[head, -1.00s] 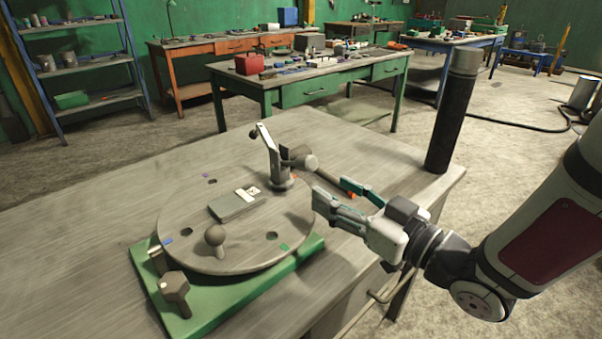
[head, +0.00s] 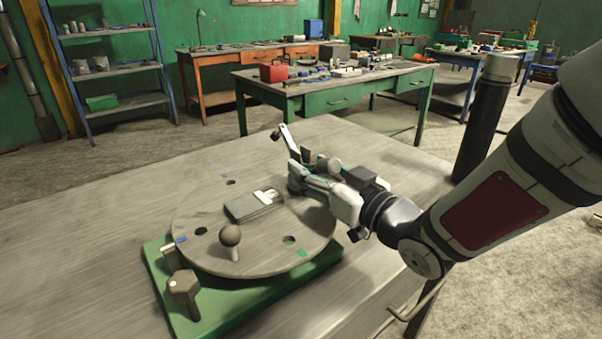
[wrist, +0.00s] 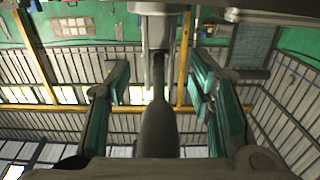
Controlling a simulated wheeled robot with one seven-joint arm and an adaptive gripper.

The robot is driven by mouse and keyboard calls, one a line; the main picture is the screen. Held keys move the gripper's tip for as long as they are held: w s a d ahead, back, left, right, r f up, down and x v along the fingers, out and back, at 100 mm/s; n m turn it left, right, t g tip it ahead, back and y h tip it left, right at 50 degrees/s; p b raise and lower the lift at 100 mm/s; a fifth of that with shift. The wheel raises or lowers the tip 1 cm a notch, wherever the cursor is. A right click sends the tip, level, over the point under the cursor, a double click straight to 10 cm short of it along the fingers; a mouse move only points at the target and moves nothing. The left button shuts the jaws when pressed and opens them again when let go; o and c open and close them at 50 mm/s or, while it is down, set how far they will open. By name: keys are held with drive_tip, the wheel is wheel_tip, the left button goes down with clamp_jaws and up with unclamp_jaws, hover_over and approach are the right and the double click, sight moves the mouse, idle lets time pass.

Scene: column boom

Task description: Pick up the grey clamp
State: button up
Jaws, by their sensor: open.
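The grey clamp (head: 288,138) stands upright on the right back part of a round turntable (head: 205,255). Its slanted upper arm shows; its lower part is mostly hidden behind my gripper. My gripper (head: 297,176) is at the clamp, its teal-lined fingers pointing left across it. In the wrist view, the fingers (wrist: 158,88) are apart, with a dark grey upright part of the clamp (wrist: 160,128) between them. I cannot tell whether either finger touches it.
A grey flat block with a white label (head: 254,205) and a ball knob (head: 230,237) are on the turntable. A green base (head: 165,293) with a hex-headed post (head: 183,284) is below. A dark cylinder (head: 482,120) stands at the right. The table's left side is clear.

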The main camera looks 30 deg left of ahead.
drive_tip(key=shift+x, duration=0.95)
drive_tip(key=shift+d, duration=0.1)
clamp_jaws()
drive_tip(key=shift+r, duration=0.2)
